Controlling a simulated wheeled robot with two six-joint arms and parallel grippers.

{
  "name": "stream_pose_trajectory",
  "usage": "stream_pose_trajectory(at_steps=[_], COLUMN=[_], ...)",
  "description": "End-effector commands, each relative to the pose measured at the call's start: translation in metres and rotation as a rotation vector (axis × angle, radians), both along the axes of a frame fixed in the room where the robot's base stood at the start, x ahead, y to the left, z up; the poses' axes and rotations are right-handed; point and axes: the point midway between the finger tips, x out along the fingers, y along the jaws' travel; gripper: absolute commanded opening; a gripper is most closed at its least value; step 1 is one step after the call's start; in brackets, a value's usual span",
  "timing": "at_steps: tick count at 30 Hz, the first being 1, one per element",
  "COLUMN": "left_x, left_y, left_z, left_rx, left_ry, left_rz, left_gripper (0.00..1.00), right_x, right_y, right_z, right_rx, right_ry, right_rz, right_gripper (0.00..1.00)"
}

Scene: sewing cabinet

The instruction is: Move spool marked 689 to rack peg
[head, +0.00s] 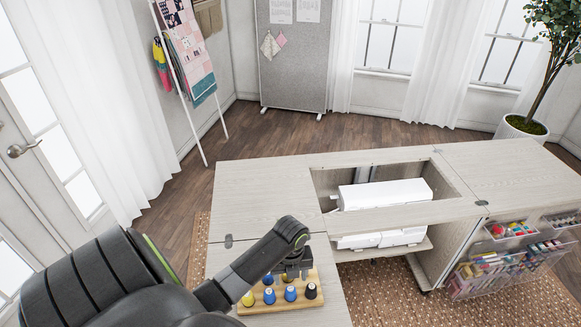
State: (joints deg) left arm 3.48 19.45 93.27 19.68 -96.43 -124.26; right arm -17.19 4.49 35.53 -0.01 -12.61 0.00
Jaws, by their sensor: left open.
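A wooden spool rack (286,303) stands on the left part of the cabinet top. In its front row are a yellow spool (248,299), two blue spools (269,296) and a black spool (311,291). Another blue spool (267,279) stands in the back row. The number 689 cannot be read on any spool, and no rack peg shows clearly. My left gripper (296,275) is open and points down over the back right of the rack. It hides part of the back row, and I cannot tell whether a spool is between its fingers. My right gripper is not in view.
The pale sewing cabinet top (262,192) has an opening with a white sewing machine (385,195) set low in it. Clear bins (497,268) with thread hang at the right. The top is bare behind the rack and at the far right.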

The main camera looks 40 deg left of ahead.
Motion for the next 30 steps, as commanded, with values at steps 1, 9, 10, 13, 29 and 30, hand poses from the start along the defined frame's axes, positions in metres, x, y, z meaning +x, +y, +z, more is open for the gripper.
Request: stream_pose_trajectory(at_steps=[1,9,10,13,29,30], left_x=[0.001,0.001,0.001,0.001,0.000,0.000], left_y=[0.001,0.001,0.001,0.001,0.000,0.000], left_z=[0.010,0.065,0.071,0.086,0.104,0.103], left_rx=[0.004,0.004,0.004,0.004,0.001,0.001], left_ry=[-0.005,-0.006,-0.007,-0.005,-0.001,-0.001], left_rz=[-0.001,-0.002,-0.002,-0.001,0.000,0.000], left_gripper=[0.59,0.59,0.59,0.59,0.59,0.59], right_x=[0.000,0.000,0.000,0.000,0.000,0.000], right_y=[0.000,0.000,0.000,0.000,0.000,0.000], right_z=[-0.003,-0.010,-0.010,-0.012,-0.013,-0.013], right_rx=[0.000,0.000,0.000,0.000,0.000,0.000], right_ry=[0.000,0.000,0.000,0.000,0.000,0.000], right_rz=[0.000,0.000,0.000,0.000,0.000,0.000], right_gripper=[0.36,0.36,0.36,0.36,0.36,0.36])
